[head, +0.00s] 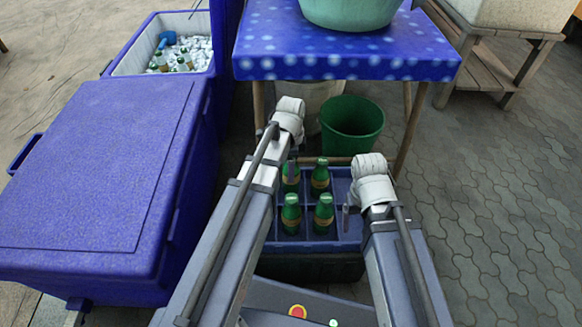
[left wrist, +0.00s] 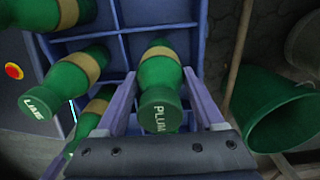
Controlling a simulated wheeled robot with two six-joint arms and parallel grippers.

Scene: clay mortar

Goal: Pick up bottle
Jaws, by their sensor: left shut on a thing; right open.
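Several green bottles with tan bands and green caps stand in a blue divided crate (head: 345,232). My left gripper (left wrist: 160,105) is shut on a green bottle (left wrist: 161,78) whose cap reads PLUM; its fingers lie on either side of the bottle. In the head view this bottle (head: 291,183) is at the crate's back left, partly hidden by my left arm. I cannot tell whether it is raised. A bottle with a LIME cap (left wrist: 55,92) stands beside it. Other bottles are at back right (head: 320,178), front left (head: 291,214) and front right (head: 324,214). My right gripper (head: 347,212) is open and empty by the crate's right side.
A green bucket (head: 352,128) stands just behind the crate. A table with a blue dotted cloth (head: 345,52) and a green basin (head: 350,10) is beyond. A large blue cooler (head: 90,175) is on the left; an open ice box (head: 125,65) holds bottles.

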